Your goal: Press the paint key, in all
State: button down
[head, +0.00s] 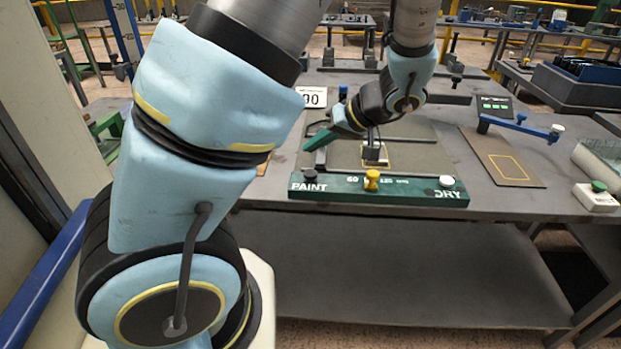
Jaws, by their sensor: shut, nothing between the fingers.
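The green control bar (410,191) lies along the front of the bench, with PAINT lettered at its left end and DRY at its right. The paint key (310,175) is a dark round knob above the word PAINT. My gripper (308,147) is shut and empty, its green fingers pointing down and left. In the picture its tip shows just above the paint key, apart from it; its height over the bench is hard to tell. A yellow knob (372,178) sits mid-bar and a pale dry key (446,181) at the right.
To the right are a brown plate (502,158), a blue-handled lever (522,126) and a white box with a green button (597,197). A white number card (311,97) stands behind. My arm hides the bench's left part.

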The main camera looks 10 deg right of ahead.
aim_at(315, 175)
jog(key=shift+f+b, duration=1.45)
jog(key=shift+f, duration=0.65)
dwell(0.3)
jog(key=shift+f+b, duration=0.45)
jog(key=shift+b, duration=0.15)
jog(key=shift+f+b, duration=0.55)
jog(key=shift+b, duration=0.05)
dwell(0.6)
jog(key=shift+r, duration=0.15)
jog(key=shift+r+p, duration=0.65)
jog(key=shift+r, duration=0.25)
jog(key=shift+r, duration=0.1)
jog(key=shift+r+p, duration=1.65)
jog(key=shift+r, duration=0.8)
